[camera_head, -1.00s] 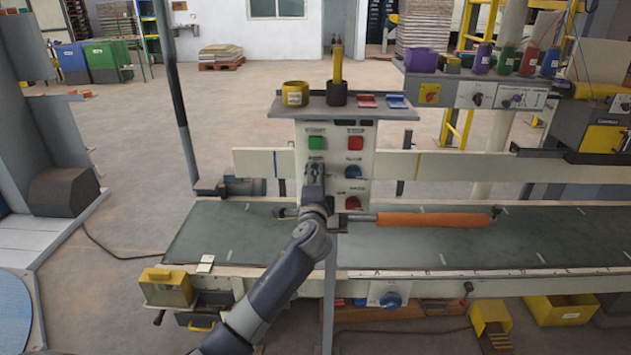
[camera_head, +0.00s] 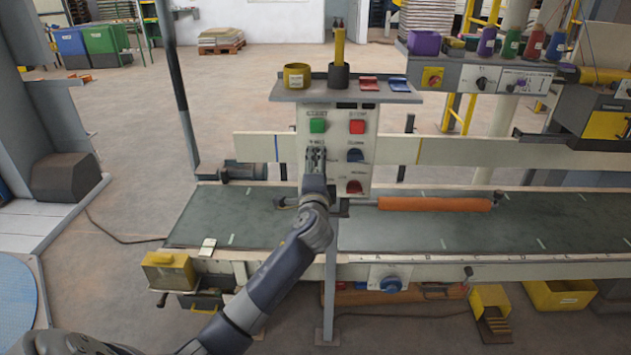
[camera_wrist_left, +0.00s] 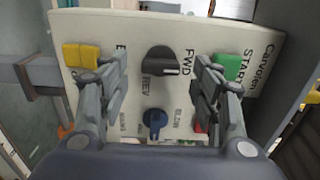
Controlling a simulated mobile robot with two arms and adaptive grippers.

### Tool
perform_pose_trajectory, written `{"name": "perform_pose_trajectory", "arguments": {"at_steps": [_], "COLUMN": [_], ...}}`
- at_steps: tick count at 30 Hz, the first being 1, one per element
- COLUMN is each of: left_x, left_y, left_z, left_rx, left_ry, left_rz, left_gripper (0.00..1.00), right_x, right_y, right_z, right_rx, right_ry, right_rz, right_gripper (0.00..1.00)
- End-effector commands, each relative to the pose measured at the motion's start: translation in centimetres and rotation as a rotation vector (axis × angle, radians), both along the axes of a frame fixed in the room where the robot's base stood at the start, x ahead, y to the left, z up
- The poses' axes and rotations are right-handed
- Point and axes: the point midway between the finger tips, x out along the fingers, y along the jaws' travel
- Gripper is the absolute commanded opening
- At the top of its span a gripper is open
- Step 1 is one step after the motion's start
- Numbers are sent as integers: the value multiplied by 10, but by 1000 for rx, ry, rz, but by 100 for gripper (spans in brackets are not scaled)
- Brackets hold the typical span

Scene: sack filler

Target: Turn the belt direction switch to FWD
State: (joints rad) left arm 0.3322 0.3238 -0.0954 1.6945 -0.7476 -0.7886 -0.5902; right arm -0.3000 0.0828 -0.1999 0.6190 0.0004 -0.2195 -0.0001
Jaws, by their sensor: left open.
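The belt direction switch (camera_wrist_left: 163,62) is a black knob on the pale control panel (camera_wrist_left: 125,32) in the left wrist view. The word FWD is to its right and REV is just below it. A pale mark shows on the knob's right end, on the FWD side; its exact setting is hard to tell. My left gripper (camera_wrist_left: 158,82) is open, with one finger on each side of the knob; contact is not clear. In the head view my left gripper (camera_head: 315,160) is in front of the panel (camera_head: 337,112) and hides the switch. My right gripper is not in view.
A green button (camera_head: 318,126), a red button (camera_head: 357,127), a blue knob (camera_head: 355,156) and a red knob (camera_head: 354,187) sit close by on the panel. A shelf with cups (camera_head: 300,92) is above. The conveyor belt (camera_head: 430,240) runs below with an orange roller (camera_head: 435,204).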

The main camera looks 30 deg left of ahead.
Motion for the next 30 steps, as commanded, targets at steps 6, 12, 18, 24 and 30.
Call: {"name": "perform_pose_trajectory", "arguments": {"at_steps": [6, 12, 18, 24, 30], "left_x": [-38, -69, -84, -86, -86], "left_y": [-24, -43, -51, -52, -52], "left_z": [-1, -2, -1, 0, 0], "left_rx": [-4, -3, -2, -1, -1], "left_ry": [1, 1, 1, 0, 0], "left_rz": [-2, -2, 0, 1, 0], "left_gripper": [58, 58, 58, 58, 58], "right_x": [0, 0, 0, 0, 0], "right_y": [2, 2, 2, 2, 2], "right_z": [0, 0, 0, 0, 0], "right_rx": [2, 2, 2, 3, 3], "right_ry": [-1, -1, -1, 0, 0], "right_rz": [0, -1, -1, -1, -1], "right_gripper": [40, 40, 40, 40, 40]}}
